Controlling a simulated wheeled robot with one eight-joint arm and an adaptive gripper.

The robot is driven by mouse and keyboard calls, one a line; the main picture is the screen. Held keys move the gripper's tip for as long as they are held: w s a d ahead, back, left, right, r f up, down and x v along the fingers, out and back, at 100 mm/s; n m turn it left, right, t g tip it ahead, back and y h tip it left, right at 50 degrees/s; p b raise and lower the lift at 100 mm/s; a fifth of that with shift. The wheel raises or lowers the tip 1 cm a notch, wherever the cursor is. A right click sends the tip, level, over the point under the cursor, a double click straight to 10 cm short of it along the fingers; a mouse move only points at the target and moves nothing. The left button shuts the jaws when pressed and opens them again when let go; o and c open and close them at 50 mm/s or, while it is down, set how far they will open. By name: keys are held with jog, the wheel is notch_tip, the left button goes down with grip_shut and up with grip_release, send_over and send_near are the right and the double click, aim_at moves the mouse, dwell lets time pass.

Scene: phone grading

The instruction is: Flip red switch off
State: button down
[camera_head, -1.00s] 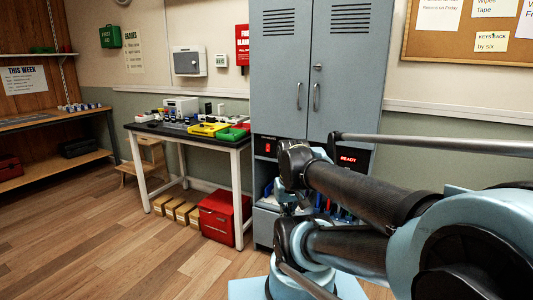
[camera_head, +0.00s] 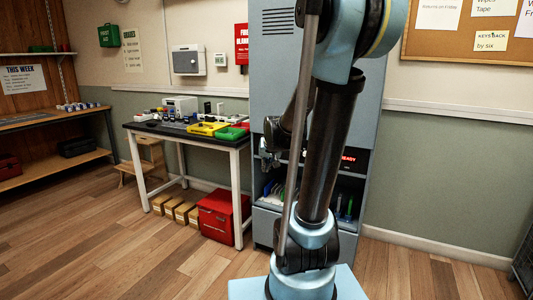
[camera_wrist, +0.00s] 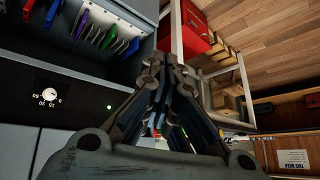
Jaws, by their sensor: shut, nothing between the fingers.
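The red switch is not visible now in either view. In the head view, my gripper (camera_head: 266,160) and arm cover the part of the dark panel (camera_head: 256,143) where it sat, on the front of the grey cabinet (camera_head: 271,90). The red READY display (camera_head: 348,160) shows right of my arm. In the wrist view, my gripper (camera_wrist: 168,80) is shut and empty. The picture is turned, with the dark panel (camera_wrist: 75,108) at left showing a white dial (camera_wrist: 47,95) and a small green light (camera_wrist: 109,107). I cannot tell whether my fingers touch the panel.
Below the panel is an open bay with upright coloured phones or slabs (camera_wrist: 110,38). A table (camera_head: 140,129) with yellow (camera_head: 207,129) and green bins stands left of the cabinet, a red drawer box (camera_head: 218,217) under it. The floor in front is clear.

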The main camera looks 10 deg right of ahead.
jog(key=w+f+t, duration=0.2)
jog(key=w, duration=0.9)
jog(key=w+a+f+m+t, duration=0.1)
jog(key=w+f, duration=0.1)
jog(key=w, duration=0.9)
jog(key=shift+a+f+t, duration=0.15)
jog(key=shift+f+t, duration=0.1)
jog(key=shift+t, duration=0.15)
jog(key=shift+w, duration=0.1)
jog(key=w+d+f, duration=0.1)
jog(key=w+d, duration=0.4)
jog(key=w, duration=0.2)
jog(key=shift+d+f, duration=0.1)
jog(key=shift+d, duration=0.1)
dwell(0.3)
jog(key=shift+w+d, duration=0.15)
jog(key=shift+w, duration=0.1)
jog(key=shift+w+d, duration=0.15)
jog(key=shift+w, duration=0.05)
dwell(0.7)
jog(key=shift+s, duration=0.15)
jog(key=shift+s+a, duration=0.4)
dwell(0.3)
